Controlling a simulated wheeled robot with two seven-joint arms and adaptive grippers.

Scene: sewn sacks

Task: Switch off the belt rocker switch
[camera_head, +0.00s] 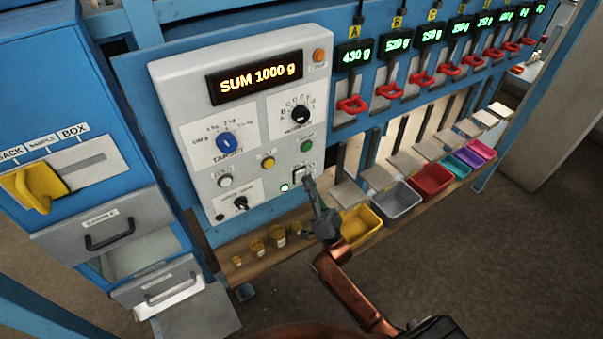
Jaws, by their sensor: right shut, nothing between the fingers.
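The belt rocker switch (299,174) is a small pale rocker at the lower right of the white control panel (170,75). Its label above is too small to read surely. A small lamp (284,187) glows green just left of it. My right gripper (308,181) is shut and empty, with its tips at the rocker's right side, hiding part of it. I cannot tell whether the tips touch it or which way the rocker is tipped. My left gripper is not in view.
The panel also carries a display reading SUM 1000 g (255,78), a blue knob (227,142), a black knob (299,114) and several buttons. Colored bins, with a yellow bin (360,224) nearest, stand on a shelf below. Small yellow weights (257,247) stand at its left.

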